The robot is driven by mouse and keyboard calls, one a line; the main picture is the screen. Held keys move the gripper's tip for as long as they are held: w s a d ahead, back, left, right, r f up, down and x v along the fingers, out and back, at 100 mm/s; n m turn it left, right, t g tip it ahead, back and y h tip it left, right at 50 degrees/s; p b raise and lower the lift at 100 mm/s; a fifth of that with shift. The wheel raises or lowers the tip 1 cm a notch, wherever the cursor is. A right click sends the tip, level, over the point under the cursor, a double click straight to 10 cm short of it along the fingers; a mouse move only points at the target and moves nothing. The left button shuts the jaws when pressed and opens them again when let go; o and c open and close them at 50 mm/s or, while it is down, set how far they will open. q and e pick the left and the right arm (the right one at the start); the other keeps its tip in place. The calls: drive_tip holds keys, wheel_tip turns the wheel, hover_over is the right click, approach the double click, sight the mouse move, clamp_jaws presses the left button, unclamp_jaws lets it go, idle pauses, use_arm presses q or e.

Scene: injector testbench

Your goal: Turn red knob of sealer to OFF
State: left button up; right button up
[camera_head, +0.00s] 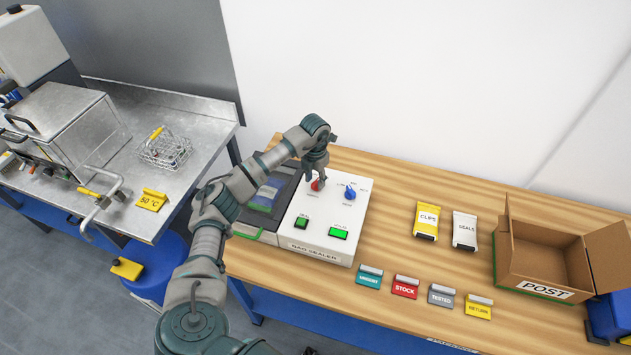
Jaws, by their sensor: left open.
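The bag sealer (322,233) is a white box with a dark left part, standing on the wooden table. Its red knob (317,185) sits near the back left of the white top. A blue knob (349,192) is to its right, and two green buttons are in front. My left arm reaches in from the bottom left, over the sealer's dark part. My left gripper (315,176) is open and points down at the red knob, with its fingertips at or just above it. The fingers partly hide the knob, so contact and the knob's exact setting cannot be told. My right gripper is not in view.
On the table (400,212) lie yellow CLIPS (427,220) and white SEALS (465,230) packs. Several coloured tags lie along the front edge. An open POST box (530,288) stands at the right. A metal bench (190,125) is at the left. The table behind the packs is clear.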

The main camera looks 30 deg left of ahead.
use_arm(q)
drive_tip(key=shift+a+f, duration=0.25)
drive_tip(key=shift+f, duration=0.6)
drive_tip(key=shift+a+f, duration=0.25)
drive_tip(key=shift+d+r, duration=0.15)
drive_tip(key=shift+d, duration=0.2)
clamp_jaws()
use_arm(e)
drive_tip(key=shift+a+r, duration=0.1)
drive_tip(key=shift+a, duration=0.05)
